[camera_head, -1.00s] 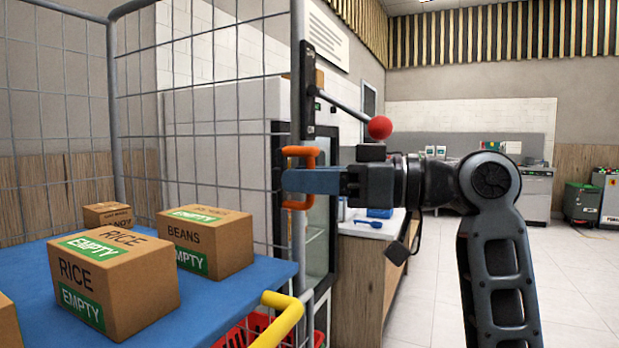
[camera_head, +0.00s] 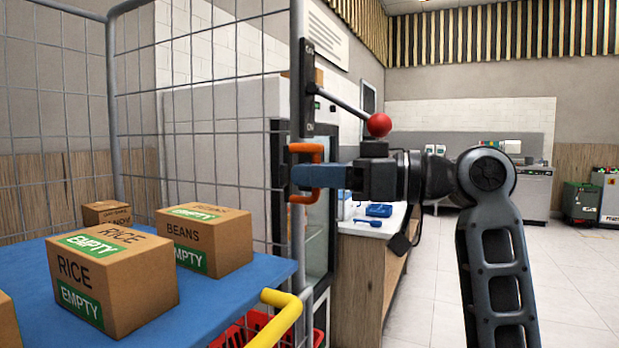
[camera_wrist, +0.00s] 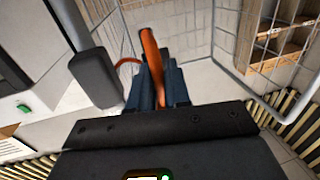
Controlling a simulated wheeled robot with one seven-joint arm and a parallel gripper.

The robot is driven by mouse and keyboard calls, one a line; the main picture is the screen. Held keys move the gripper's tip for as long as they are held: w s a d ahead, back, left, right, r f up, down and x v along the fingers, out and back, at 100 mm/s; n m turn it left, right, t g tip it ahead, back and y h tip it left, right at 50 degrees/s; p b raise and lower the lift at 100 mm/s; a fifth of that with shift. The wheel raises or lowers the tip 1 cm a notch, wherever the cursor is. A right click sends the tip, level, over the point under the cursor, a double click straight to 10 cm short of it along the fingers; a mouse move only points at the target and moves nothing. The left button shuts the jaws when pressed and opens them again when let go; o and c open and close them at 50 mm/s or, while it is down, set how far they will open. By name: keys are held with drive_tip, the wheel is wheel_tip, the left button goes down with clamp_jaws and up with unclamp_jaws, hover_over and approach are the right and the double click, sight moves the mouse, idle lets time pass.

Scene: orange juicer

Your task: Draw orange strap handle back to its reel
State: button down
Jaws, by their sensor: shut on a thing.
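The orange strap handle (camera_head: 306,150), a bracket-shaped grip, is at the centre of the head view, just right of the cage trolley's upright post. My gripper (camera_head: 303,176), with blue fingers, reaches it from the right and is shut on it. In the wrist view the handle (camera_wrist: 150,50) stands up between the blue fingers (camera_wrist: 158,85). A thin orange strap (camera_wrist: 126,61) curves off to the left beside the handle. I cannot pick out the reel in either view.
A lever with a red ball (camera_head: 379,124) sticks out just above my gripper. The mesh cage trolley (camera_head: 298,80) holds boxes on a blue shelf (camera_head: 265,270). A yellow handle (camera_head: 280,312) is below. A counter (camera_head: 350,265) stands behind.

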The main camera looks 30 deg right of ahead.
drive_tip(key=shift+w+d, duration=0.7)
drive_tip(key=shift+d, duration=0.35)
drive_tip(key=c, duration=1.3)
unclamp_jaws()
drive_tip(key=shift+o, duration=0.2)
drive_tip(key=b+v, duration=0.1)
drive_tip(key=v, duration=0.6)
drive_tip(key=shift+s+d, duration=0.2)
drive_tip(key=shift+d, duration=0.15)
